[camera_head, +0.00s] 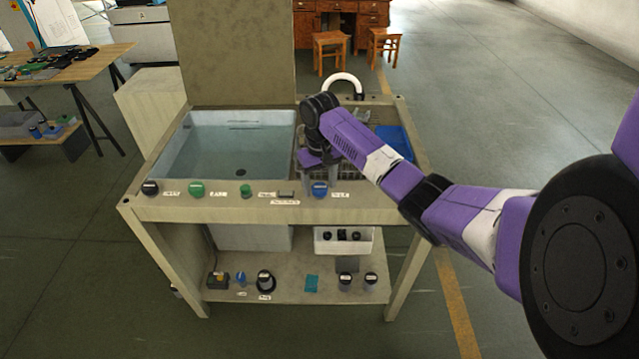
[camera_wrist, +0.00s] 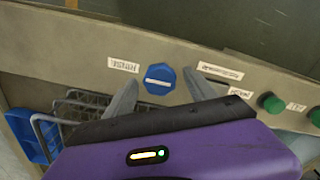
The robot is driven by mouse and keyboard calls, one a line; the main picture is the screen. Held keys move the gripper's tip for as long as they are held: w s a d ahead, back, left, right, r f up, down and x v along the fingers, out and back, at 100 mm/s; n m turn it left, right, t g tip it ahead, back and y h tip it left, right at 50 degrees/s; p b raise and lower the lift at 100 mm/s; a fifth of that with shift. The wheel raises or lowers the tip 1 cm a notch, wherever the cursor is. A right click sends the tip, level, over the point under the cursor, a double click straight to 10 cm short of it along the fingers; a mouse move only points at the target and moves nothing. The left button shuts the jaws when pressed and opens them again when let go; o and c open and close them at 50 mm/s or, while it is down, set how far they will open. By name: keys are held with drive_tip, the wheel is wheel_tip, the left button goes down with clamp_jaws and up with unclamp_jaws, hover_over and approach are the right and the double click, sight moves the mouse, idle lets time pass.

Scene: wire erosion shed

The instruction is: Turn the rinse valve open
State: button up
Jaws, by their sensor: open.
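The rinse valve is a blue knob (camera_wrist: 159,79) with a white line across its face. It sits on the front rail of the sink bench, beside a label reading RINSE (camera_wrist: 123,65). In the head view the blue knob (camera_head: 320,190) is at the right end of the row of controls. My gripper (camera_wrist: 160,86) is open, with one finger on each side of the knob in the wrist view. I cannot tell whether either finger touches it. In the head view my gripper (camera_head: 324,178) is over the rail by the knob, partly hidden by my arm.
Green knobs (camera_head: 197,189) and a black knob (camera_head: 150,188) are on the same rail to the left. Behind it are the basin (camera_head: 225,150), a wire rack (camera_wrist: 85,107) and a blue tray (camera_head: 397,142). Several small items stand on the lower shelf (camera_head: 290,287).

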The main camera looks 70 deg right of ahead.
drive_tip(key=shift+c, duration=0.5)
drive_tip(key=c, duration=1.3)
